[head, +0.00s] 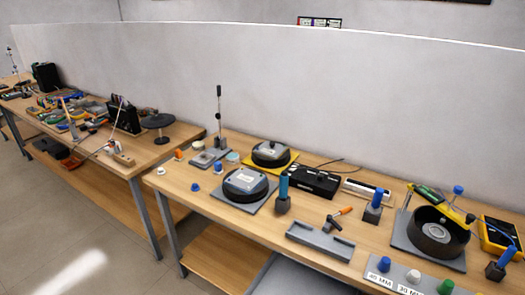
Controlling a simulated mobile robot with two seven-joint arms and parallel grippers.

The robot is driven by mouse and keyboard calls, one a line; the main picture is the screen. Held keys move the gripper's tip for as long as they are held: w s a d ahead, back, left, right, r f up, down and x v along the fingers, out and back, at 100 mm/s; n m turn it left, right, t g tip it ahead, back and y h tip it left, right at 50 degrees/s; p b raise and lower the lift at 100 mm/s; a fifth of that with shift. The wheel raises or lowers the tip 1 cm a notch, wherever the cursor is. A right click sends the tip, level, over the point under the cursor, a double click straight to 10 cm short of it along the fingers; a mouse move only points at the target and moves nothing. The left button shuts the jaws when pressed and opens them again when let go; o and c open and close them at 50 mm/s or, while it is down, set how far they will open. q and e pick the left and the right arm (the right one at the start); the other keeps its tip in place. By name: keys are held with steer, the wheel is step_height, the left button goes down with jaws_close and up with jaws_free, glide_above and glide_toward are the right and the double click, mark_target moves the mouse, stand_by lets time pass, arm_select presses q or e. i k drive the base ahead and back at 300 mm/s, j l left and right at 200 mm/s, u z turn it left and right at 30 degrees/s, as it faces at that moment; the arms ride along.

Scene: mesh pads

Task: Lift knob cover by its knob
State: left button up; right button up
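On the workbench, a round dark cover (271,153) with a small knob on top sits on a yellow pad (288,166) near the back. In front of it, a second round dark piece with a pale grey top (245,181) lies on a grey pad (222,201). Which of the two is the knob cover is hard to tell at this size; the rear one shows a knob more clearly. Neither of my grippers is in view.
A black box (312,182), a blue-handled tool (283,192) and a grey tray (320,243) stand nearby. An open dark round pot (438,232) is at the right. Blue, white and green knobs (446,286) line the front edge. A cluttered bench (165,146) stands at left.

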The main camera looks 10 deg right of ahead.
mark_target(270, 149)
steer(key=i+j, duration=0.1)
steer(key=j, duration=0.25)
steer(key=i+j+z, duration=0.1)
steer(key=j, duration=0.25)
steer(key=i+j, duration=0.1)
steer(key=j, duration=0.25)
steer(key=i+j+z, duration=0.1)
steer(key=i+j, duration=0.25)
steer(key=i+j+z, duration=0.1)
steer(key=i+j, duration=0.2)
steer(key=j, duration=0.3)
